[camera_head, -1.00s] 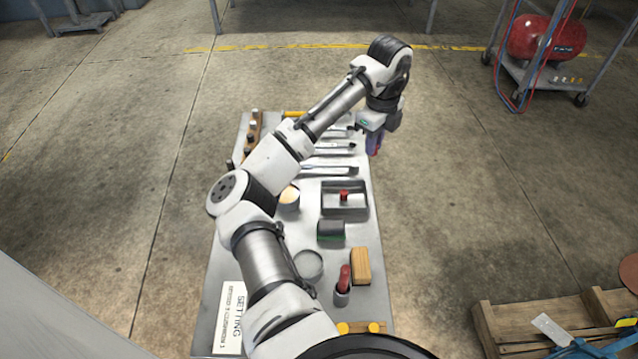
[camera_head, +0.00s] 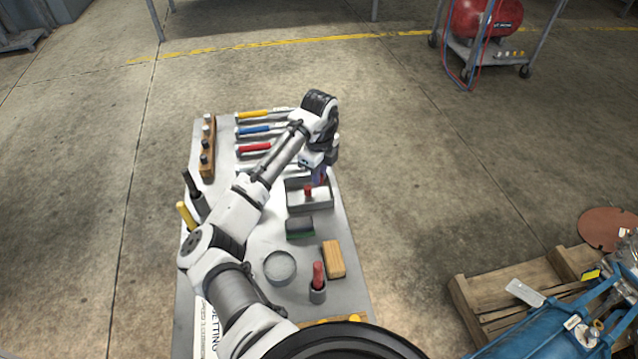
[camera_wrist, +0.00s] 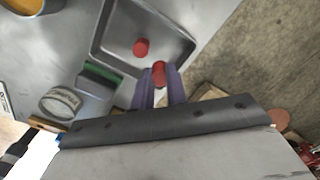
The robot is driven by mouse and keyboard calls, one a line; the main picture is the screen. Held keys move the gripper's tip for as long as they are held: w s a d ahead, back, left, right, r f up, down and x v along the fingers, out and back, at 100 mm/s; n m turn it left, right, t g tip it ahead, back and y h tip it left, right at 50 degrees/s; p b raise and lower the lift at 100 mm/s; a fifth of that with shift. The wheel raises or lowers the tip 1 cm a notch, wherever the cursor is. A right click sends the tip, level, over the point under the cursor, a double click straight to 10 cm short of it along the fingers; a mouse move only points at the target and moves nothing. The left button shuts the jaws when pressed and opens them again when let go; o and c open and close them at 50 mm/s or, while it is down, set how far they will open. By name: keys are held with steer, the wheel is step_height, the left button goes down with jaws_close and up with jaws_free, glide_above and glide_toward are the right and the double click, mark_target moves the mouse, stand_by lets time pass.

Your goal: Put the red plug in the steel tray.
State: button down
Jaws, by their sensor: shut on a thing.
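My gripper (camera_head: 319,176) is shut on a red plug (camera_wrist: 159,72), which shows between the two purple fingers in the wrist view. It is held over the right part of the steel tray (camera_head: 310,208), close to the tray's edge in the wrist view. The tray is a shallow rectangular grey box on the bench. A second red plug (camera_head: 308,189) stands inside the tray, left of the held one; it also shows in the wrist view (camera_wrist: 141,47). I cannot tell the height of the held plug above the tray.
Hand tools (camera_head: 255,148) lie beyond the tray. A wooden rack (camera_head: 208,150) stands at left.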

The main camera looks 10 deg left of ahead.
steer(key=shift+f, duration=2.15)
steer(key=shift+f, duration=0.1)
steer(key=c, duration=1.4)
jaws_free()
step_height(320, 180, up, 12)
steer(key=shift+r, duration=0.15)
